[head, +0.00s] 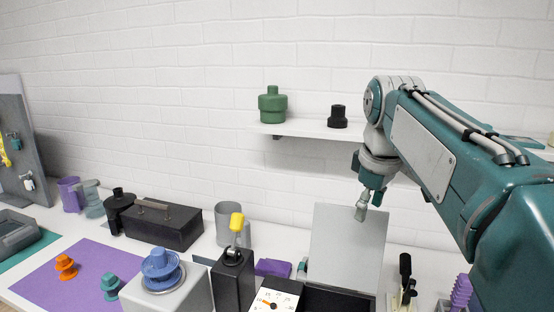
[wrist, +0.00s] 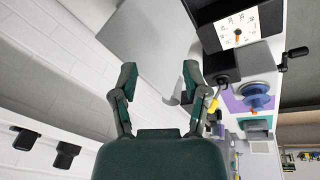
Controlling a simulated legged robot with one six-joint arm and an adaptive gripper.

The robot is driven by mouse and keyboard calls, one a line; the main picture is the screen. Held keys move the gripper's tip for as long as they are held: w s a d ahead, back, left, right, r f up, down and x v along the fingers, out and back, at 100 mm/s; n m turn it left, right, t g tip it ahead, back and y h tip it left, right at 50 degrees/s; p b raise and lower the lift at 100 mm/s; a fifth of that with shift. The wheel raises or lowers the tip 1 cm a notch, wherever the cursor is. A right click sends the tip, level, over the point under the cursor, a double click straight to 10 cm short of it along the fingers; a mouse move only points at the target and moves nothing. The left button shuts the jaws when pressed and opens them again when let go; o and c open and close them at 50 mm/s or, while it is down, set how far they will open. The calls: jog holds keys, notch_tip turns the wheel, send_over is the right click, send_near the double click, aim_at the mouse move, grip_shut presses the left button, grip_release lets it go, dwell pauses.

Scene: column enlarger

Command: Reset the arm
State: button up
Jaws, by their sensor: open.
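My gripper (head: 365,200) hangs from my teal arm at the right of the head view, in front of the white brick wall and above the worktop. In the wrist view its two fingers (wrist: 158,80) stand apart with nothing between them, so it is open and empty. Beyond the fingers is a light grey upright panel (wrist: 150,35), which also shows below the gripper in the head view (head: 345,250). In the head view the fingers overlap each other, and I cannot tell whether they touch the panel.
A wall shelf (head: 300,130) holds a green container (head: 272,105) and a black one (head: 338,117), close to my arm. Below stand a black post with a yellow-tipped lever (head: 237,222), a dial (head: 273,301), a blue knob (head: 160,268) and a dark toolbox (head: 165,225). The purple mat (head: 60,285) has bare room.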

jog(key=s+a+f+m+t, duration=0.1)
jog(key=s+f+m, duration=0.7)
jog(key=s+f, duration=1)
jog(key=shift+s+t, duration=0.85)
jog(key=shift+t, duration=0.05)
jog(key=shift+a+r, duration=0.1)
